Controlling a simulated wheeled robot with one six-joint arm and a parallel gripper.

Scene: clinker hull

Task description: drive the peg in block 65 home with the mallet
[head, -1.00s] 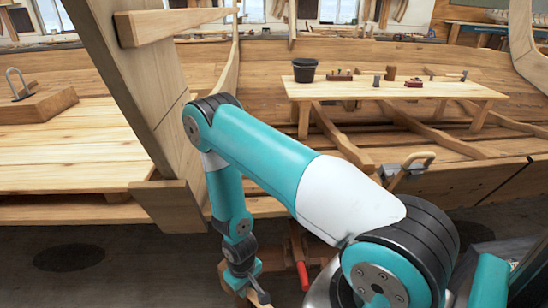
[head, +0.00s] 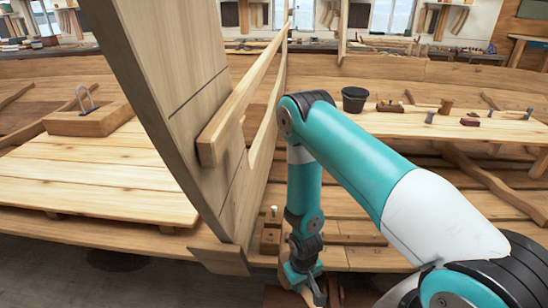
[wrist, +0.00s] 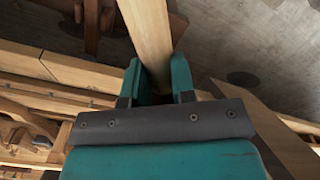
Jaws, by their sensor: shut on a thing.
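My gripper (head: 306,284) hangs low, near the bottom edge of the head view. In the wrist view my gripper (wrist: 160,82) is shut on a pale wooden handle (wrist: 147,32), which I take to be the mallet's. A short piece of the handle (head: 318,299) shows below the gripper in the head view. The mallet's head is not clearly visible. A small wooden block (head: 270,240) with a pale-topped peg (head: 274,210) standing up from it is just left of my forearm, beside the foot of the big upright timber. No number is readable on the block.
The big upright timber (head: 175,90) with a long batten (head: 235,110) stands left of my arm. A plank platform (head: 95,180) at left carries a block with a metal shackle (head: 85,98). A bench (head: 395,122) behind holds a black bucket (head: 355,98) and small tools.

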